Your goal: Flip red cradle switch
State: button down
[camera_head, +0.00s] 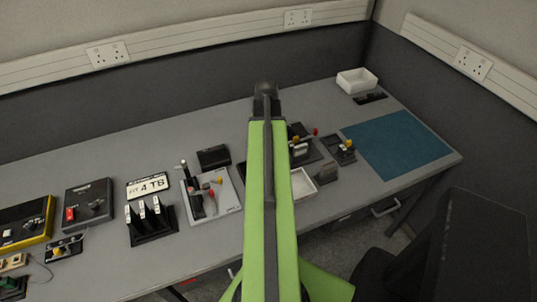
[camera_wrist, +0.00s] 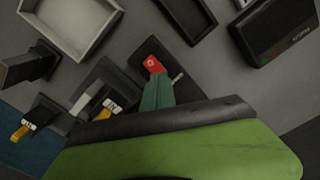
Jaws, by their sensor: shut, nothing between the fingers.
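A small red switch (camera_wrist: 152,64) with a white mark sits on a narrow black base (camera_wrist: 150,50) in the wrist view. My gripper (camera_wrist: 155,78), with green tapered fingers held together, points at it. The fingertips overlap the red switch's lower edge in the picture; I cannot tell whether they touch. A small silver pin (camera_wrist: 178,77) sticks out beside them. In the head view my green arm covers the gripper and this switch. Another red switch (camera_head: 69,214) sits on a dark box at the left of the bench.
A white tray (camera_wrist: 103,14), a black tray (camera_wrist: 207,32) and a black box (camera_wrist: 268,52) lie around the switch. A lever device (camera_wrist: 83,103) and a yellow-tipped device (camera_wrist: 44,104) stand to the left. A blue mat (camera_head: 395,145) is clear at the bench's right.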

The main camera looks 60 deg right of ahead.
jog(key=shift+f+b, duration=0.95)
dwell(0.3)
jog(key=shift+r, duration=0.1)
notch_tip(320, 180, up, 7)
jog(key=p, duration=0.7)
